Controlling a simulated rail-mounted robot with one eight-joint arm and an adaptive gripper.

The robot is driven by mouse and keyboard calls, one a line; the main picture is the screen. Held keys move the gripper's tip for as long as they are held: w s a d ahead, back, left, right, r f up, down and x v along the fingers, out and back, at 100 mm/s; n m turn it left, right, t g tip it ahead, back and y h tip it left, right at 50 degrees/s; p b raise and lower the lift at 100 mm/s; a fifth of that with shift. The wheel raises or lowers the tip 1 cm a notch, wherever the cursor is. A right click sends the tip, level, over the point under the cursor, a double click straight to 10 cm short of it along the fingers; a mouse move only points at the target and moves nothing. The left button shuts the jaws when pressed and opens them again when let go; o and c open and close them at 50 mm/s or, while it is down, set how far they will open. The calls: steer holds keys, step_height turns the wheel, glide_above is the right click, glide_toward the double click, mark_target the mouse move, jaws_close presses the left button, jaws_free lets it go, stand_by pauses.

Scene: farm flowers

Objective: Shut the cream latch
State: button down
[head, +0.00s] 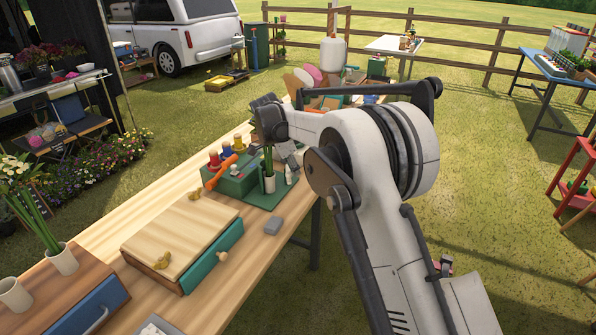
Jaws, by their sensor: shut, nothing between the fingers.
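I cannot pick out a cream latch with certainty; it may be hidden behind my arm or too small to tell. A green box (233,180) stands on the wooden table, with red, blue and yellow pieces on top and an orange bar (219,172) at its left side. My gripper (288,156) is above the table just right of the green box, near a pale cup with green stems (269,183). It looks shut and empty; its fingertips are small and partly covered by my own arm.
A wooden box (182,232) with a teal drawer (214,256) and round knob stands nearer, with two yellow-brown pieces on its lid. A grey block (272,225) lies right of it. A cluttered group of goods (325,95) stands behind my gripper. Bare tabletop (150,207) shows left.

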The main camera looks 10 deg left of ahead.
steer(key=shift+s+a, duration=0.1)
steer(key=shift+a, duration=0.2)
stand_by(0.5)
steer(key=shift+w, duration=0.8)
steer(key=shift+d, duration=0.15)
step_height(320, 180, up, 10)
steer(key=shift+d, duration=0.15)
stand_by(0.3)
